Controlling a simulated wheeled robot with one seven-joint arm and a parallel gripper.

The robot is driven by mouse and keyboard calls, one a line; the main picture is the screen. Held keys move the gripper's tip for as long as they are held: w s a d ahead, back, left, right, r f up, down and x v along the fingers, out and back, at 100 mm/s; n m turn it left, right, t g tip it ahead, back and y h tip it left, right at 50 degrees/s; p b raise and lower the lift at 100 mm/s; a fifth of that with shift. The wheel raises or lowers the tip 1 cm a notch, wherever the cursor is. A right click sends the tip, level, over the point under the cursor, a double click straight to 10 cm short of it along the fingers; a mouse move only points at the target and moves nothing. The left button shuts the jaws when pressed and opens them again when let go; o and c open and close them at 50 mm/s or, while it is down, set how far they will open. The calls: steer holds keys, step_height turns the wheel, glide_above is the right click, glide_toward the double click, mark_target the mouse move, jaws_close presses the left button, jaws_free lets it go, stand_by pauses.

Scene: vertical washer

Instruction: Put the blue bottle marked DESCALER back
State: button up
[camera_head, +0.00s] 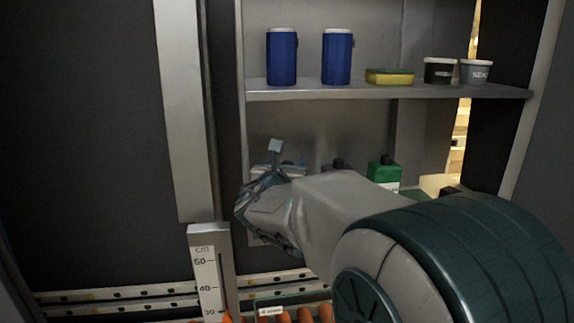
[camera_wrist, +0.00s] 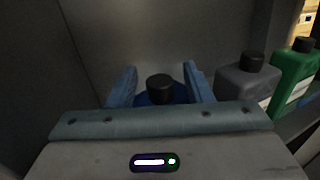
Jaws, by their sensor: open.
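A blue bottle (camera_wrist: 147,99) with a black cap stands between the two fingers of my gripper (camera_wrist: 160,84) in the wrist view. Only its cap and a bit of its blue shoulder show, so no marking can be read. The fingers are apart, one on each side of the bottle; I cannot tell whether either touches it. In the head view my gripper (camera_head: 276,158) reaches into the lower shelf space at its left end and hides the bottle.
A grey bottle (camera_wrist: 246,80) and a green bottle (camera_wrist: 294,75) stand right of my gripper. The green bottle (camera_head: 383,172) also shows in the head view. The upper shelf (camera_head: 380,93) holds two blue canisters (camera_head: 282,58), a sponge (camera_head: 389,77) and two small tubs (camera_head: 439,71).

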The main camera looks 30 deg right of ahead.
steer(key=b+v, duration=0.3)
steer(key=v, duration=0.9)
steer(key=s+d+f+m+g+y, duration=0.1)
steer(key=s+f+m+g+y, duration=0.1)
steer(key=s+f+m+g, duration=0.4)
steer(key=s+d+f+m+g+y, duration=0.15)
steer(key=s+f+m, duration=0.25)
steer(key=f+m, duration=0.45)
steer(key=s+a+f+m+g+y, duration=0.3)
steer(key=s+a+f+m+y, duration=0.3)
steer(key=a+m, duration=0.4)
steer(key=shift+s+a+f+m+y, duration=0.4)
steer(key=shift+m+y, duration=0.55)
steer(key=shift+m, duration=0.9)
steer(key=shift+w+d+f, duration=0.1)
steer(key=shift+w, duration=0.05)
